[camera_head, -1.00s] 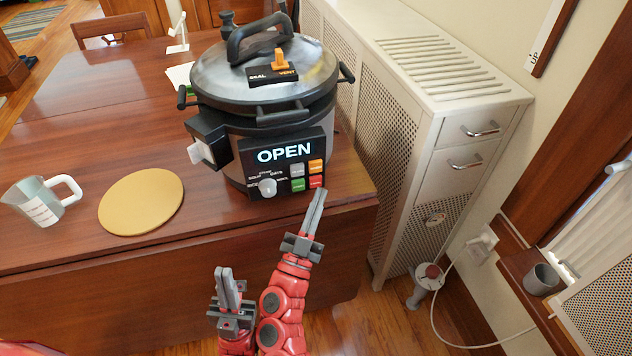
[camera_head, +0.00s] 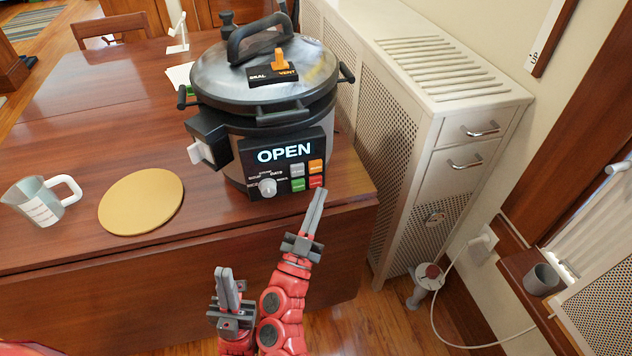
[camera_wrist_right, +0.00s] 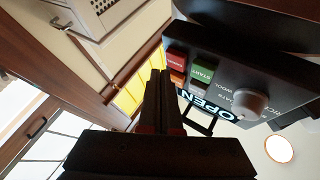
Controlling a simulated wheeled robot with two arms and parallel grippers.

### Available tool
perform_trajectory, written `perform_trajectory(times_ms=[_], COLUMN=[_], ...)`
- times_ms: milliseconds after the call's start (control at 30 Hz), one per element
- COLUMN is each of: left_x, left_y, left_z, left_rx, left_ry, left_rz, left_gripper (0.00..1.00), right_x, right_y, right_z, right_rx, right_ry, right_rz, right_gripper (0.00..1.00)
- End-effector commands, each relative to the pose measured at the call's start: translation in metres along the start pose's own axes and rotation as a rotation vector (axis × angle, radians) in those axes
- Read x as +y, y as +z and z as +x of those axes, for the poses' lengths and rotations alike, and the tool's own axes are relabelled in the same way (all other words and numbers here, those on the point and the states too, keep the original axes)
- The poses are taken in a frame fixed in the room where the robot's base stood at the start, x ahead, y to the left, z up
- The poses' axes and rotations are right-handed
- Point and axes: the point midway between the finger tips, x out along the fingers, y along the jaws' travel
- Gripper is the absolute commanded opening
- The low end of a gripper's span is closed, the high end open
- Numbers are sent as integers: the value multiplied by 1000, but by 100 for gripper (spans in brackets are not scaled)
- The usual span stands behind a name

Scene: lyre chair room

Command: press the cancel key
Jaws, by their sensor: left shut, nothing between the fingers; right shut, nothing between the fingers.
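The pressure cooker (camera_head: 260,95) stands on the table, its panel display reading OPEN. The red key (camera_head: 316,181), taken as the cancel key, is at the panel's lower right, beside a green key (camera_head: 298,184) and below an orange one (camera_head: 316,166). My right gripper (camera_head: 320,192) is shut and empty, its tips at the lower edge of the red key. In the right wrist view the red key (camera_wrist_right: 175,60) lies just beside the fingertips (camera_wrist_right: 159,72); I cannot tell whether they touch. My left gripper (camera_head: 224,270) is shut and empty, low in front of the table.
A round dial (camera_head: 267,188) sits left of the keys. A yellow round board (camera_head: 141,202) and a measuring jug (camera_head: 42,200) are on the table to the left. A white perforated cabinet (camera_head: 430,120) stands close on the right.

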Motion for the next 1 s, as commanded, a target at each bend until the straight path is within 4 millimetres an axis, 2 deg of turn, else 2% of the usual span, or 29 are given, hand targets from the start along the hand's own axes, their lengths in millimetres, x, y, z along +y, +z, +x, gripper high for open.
perform_trajectory(times_ms=[1000], left_x=[0], left_y=[0], left_z=[3], left_rx=[0], left_ry=[0], left_rz=[0], left_gripper=[0], right_x=[-5], right_y=[4], right_z=[7], right_rx=[1], right_ry=[0], right_rz=[0], right_gripper=[0])
